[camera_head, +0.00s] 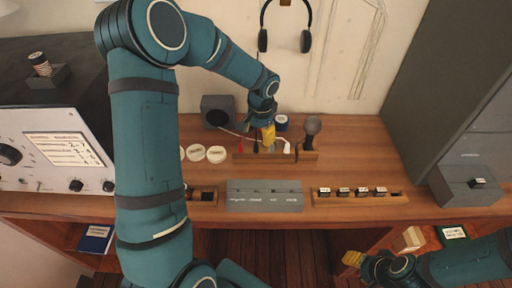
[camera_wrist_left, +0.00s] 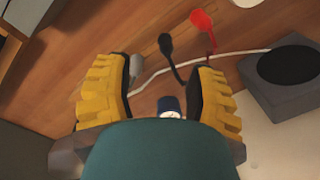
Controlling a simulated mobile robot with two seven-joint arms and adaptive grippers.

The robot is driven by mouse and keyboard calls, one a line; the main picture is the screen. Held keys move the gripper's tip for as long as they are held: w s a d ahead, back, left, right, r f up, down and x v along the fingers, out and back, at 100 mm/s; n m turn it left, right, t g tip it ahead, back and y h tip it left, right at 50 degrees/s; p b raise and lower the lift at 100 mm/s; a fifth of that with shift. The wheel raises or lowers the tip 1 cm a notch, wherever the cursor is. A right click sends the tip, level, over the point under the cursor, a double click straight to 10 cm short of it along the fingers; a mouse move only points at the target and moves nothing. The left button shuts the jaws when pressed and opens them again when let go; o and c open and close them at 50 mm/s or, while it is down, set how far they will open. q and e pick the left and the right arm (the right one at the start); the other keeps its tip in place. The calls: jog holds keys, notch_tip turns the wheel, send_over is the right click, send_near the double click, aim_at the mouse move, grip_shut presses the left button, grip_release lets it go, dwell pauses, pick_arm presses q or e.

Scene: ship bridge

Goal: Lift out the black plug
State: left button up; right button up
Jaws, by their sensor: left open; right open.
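The black plug (camera_head: 256,146) stands in a wooden rack (camera_head: 246,157) at the back of the desk, between a red plug (camera_head: 240,145) and my left gripper. My left gripper (camera_head: 268,134) is open over the rack. In the left wrist view, the black plug (camera_wrist_left: 167,46) is just beyond the gap between the yellow fingers (camera_wrist_left: 163,72), nearer the right finger and apparently not gripped. The red plug (camera_wrist_left: 201,20) is right of it; a grey plug (camera_wrist_left: 135,66) is by the left finger. My right gripper (camera_head: 352,258) is open, low at the right, away from the rack.
A white plug (camera_head: 287,148) and a microphone (camera_head: 311,129) are at the rack's right. A grey speaker box (camera_head: 217,112) with a pale cable stands behind left. White round discs (camera_head: 206,153) lie left of the rack. A grey block (camera_head: 264,196) lies in front.

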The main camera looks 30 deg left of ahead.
aim_at(256, 143)
pick_arm(q)
jog(key=f, duration=0.5)
jog(key=a+f, duration=0.1)
jog(key=f, duration=0.1)
jog(key=shift+f, duration=0.2)
grip_shut()
